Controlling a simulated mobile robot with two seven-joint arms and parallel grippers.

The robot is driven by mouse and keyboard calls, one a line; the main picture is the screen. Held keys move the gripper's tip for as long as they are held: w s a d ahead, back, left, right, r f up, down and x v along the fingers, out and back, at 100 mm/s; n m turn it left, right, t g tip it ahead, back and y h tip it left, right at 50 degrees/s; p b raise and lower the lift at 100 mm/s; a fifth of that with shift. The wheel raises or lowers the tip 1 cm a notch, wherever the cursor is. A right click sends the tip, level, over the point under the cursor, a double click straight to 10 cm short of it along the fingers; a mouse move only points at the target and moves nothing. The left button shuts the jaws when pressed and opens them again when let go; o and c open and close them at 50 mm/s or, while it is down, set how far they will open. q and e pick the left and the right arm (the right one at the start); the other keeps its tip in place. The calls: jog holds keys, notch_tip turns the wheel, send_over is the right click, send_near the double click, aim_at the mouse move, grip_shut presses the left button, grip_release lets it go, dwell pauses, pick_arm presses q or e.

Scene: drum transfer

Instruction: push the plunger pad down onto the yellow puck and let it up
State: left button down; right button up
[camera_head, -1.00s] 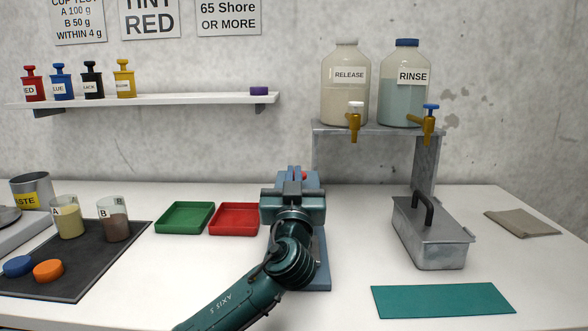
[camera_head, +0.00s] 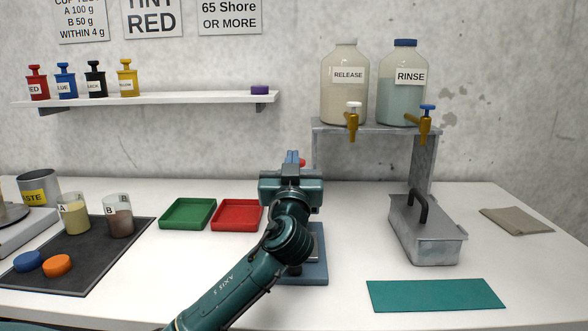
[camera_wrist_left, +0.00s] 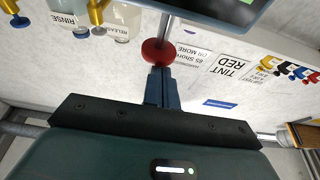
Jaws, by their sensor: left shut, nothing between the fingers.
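My left gripper (camera_head: 292,155) is shut and empty, upright in front of the blue-grey stand (camera_head: 314,270). A red round knob (camera_head: 303,163) peeks out just right of its fingers. In the left wrist view the shut fingertips (camera_wrist_left: 161,70) are right by the red knob (camera_wrist_left: 156,52), which sits on a metal rod. I cannot tell whether they touch it. My arm hides most of the stand. The plunger pad and the yellow puck cannot be made out. My right gripper is not in view.
A red tray (camera_head: 237,228) and a green tray (camera_head: 187,226) lie left of the stand. A lidded metal box (camera_head: 430,247) and a teal mat (camera_head: 435,308) are to the right. A metal rack (camera_head: 372,127) carries two jugs. The tabletop between stand and box is clear.

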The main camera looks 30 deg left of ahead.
pick_arm(q)
jog(key=b+v, duration=0.2)
jog(key=v, duration=0.8)
jog(key=shift+r+b, duration=0.35)
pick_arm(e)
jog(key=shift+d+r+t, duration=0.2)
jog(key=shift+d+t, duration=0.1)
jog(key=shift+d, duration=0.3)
pick_arm(q)
jog(key=shift+s+d, duration=0.1)
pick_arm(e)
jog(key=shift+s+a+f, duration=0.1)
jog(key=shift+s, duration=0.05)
